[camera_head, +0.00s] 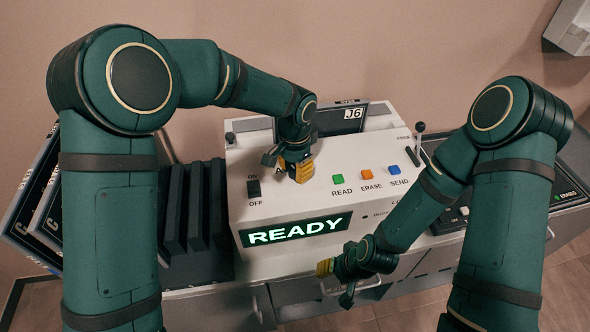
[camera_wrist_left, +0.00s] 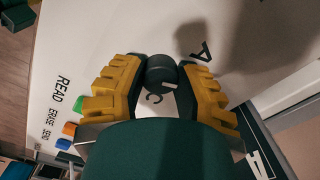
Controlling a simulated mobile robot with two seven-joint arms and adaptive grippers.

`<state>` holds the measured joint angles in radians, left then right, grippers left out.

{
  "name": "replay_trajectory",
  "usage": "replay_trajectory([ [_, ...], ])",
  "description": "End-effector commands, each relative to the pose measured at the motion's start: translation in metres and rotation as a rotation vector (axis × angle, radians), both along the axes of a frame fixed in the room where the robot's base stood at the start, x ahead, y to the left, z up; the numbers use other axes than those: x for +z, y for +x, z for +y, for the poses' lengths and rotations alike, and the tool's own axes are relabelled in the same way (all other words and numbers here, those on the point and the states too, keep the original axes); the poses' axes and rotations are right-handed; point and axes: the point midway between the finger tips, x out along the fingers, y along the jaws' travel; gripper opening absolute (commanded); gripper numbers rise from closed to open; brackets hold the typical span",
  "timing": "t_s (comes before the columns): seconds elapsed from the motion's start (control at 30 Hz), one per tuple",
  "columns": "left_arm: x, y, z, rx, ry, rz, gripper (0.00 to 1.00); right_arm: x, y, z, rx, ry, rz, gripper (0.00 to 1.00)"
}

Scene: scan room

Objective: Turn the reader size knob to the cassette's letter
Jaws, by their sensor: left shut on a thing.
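The grey reader (camera_head: 290,205) has a READY display (camera_head: 296,230) on its front. My left gripper (camera_head: 297,168) is over the size knob on its sloped top and hides it in the head view. In the left wrist view the dark round knob (camera_wrist_left: 162,72) sits between the yellow finger pads of my left gripper (camera_wrist_left: 160,92), which is shut on it. Letters A and C show beside the knob; it has a short white mark near the C. A cassette (camera_head: 325,120) marked J6 stands behind the reader. My right gripper (camera_head: 340,275) hangs low before the reader's front; its opening is unclear.
Green READ (camera_head: 337,179), orange ERASE (camera_head: 367,174) and blue SEND (camera_head: 394,169) buttons lie right of the knob. An ON/OFF switch (camera_head: 254,188) is at left. Dark slotted racks (camera_head: 195,210) and C-marked cassettes (camera_head: 32,215) stand further left.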

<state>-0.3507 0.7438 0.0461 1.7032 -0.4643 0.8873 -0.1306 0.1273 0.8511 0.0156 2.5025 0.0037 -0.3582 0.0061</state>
Motion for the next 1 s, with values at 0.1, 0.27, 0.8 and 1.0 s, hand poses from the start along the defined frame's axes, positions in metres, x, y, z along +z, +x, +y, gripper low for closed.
replay_trajectory([
  [0.1,-0.0011,-0.0001,0.0000,0.111,0.001,0.000,0.00,-0.0024,-0.0007,0.0001,0.001,0.000,0.002,0.47],
  [0.27,-0.0011,-0.0002,0.0001,0.260,0.001,0.000,0.00,-0.0039,-0.0012,0.0002,0.002,0.000,0.002,0.47],
  [0.8,-0.0011,-0.0007,0.0002,0.610,0.002,0.002,0.00,-0.0049,-0.0017,0.0003,0.003,0.000,0.004,0.47],
  [1.0,-0.0012,-0.0008,0.0001,0.655,0.002,0.002,0.00,-0.0050,-0.0016,0.0003,0.003,0.000,0.004,0.47],
])
